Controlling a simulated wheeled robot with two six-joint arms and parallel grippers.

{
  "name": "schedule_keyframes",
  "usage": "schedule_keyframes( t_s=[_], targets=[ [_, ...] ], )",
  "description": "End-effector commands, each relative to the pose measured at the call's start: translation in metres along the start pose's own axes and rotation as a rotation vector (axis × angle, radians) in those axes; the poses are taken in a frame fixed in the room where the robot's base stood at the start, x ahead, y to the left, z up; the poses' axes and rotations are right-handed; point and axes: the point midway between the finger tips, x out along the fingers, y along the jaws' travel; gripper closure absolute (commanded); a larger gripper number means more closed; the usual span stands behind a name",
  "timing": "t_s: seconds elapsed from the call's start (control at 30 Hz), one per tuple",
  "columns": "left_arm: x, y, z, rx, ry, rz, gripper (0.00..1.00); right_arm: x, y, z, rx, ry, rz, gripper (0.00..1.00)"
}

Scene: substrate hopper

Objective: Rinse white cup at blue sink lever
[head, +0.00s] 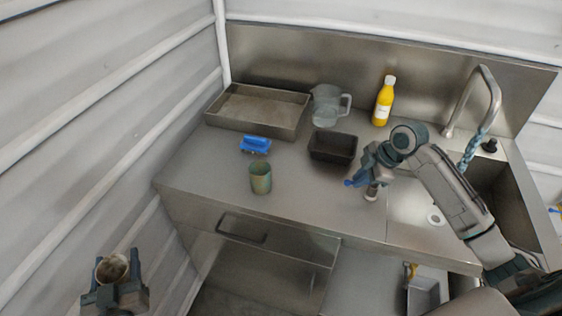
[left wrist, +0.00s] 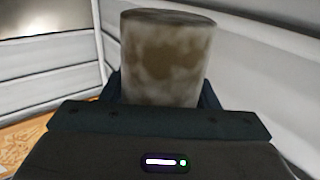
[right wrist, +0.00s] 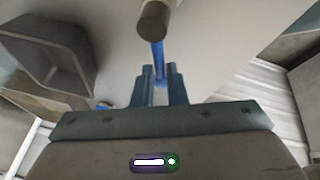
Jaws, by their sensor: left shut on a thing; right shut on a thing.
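The white cup (head: 112,266) is in my left gripper (head: 113,280) at the bottom left of the head view, away from the counter. In the left wrist view the cup (left wrist: 165,60) is upright, with brown stains over its side. My right gripper (head: 364,172) is shut on the blue sink lever (head: 350,183) beside the basin. In the right wrist view the blue lever (right wrist: 158,55) runs between the fingers, with its round post at the top. A blue twisted stream of water (head: 470,150) falls from the faucet (head: 487,85) into the sink (head: 500,195).
The counter (head: 205,175) carries a green cup (head: 260,178), a blue brush (head: 255,144), a black bin (head: 333,148), a metal tray (head: 215,112), a glass pitcher (head: 326,105) and a yellow bottle (head: 383,102). My right arm crosses in front of the basin.

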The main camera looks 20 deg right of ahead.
Motion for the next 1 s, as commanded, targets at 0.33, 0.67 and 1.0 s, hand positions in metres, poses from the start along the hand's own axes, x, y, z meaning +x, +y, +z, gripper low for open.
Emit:
schedule_keyframes(
  t_s=[0.33, 0.67, 1.0],
  targets=[
    [0.000, 0.000, 0.000, 0.000, 0.000, 0.000, 0.69, 0.000, 0.000, -0.001, 0.000, 0.001, 0.001, 0.66],
    [0.000, 0.000, 0.006, 0.000, 0.000, 0.000, 0.69, -0.017, 0.001, 0.001, -0.001, -0.003, 0.004, 0.66],
    [0.000, 0.000, 0.022, 0.000, 0.000, 0.000, 0.69, -0.071, 0.000, 0.002, -0.003, -0.005, 0.005, 0.66]
  ],
)
